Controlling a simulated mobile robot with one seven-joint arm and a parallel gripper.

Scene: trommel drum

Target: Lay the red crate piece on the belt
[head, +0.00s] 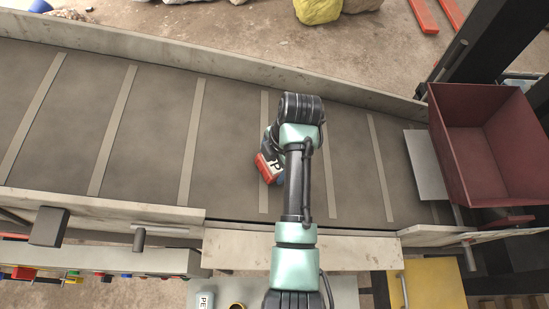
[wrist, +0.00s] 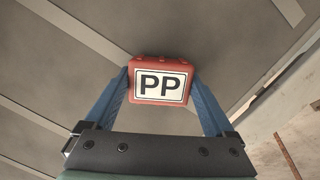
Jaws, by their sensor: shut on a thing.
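The red crate piece (wrist: 160,61) has a white "PP" label and is held between the two blue fingers of my gripper (wrist: 160,85) in the wrist view. In the head view the red piece (head: 266,170) shows at the end of my arm, over the middle of the belt (head: 230,139). The belt is grey-brown with pale cross strips. My gripper (head: 271,162) is partly hidden by my own arm there. I cannot tell whether the piece touches the belt.
A dark red bin (head: 475,160) stands at the right end of the belt. Pale side walls (head: 110,205) edge the belt. The belt left of my arm is bare. A yellow panel (head: 427,286) and a white container marked "PE" (head: 206,300) are at the front.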

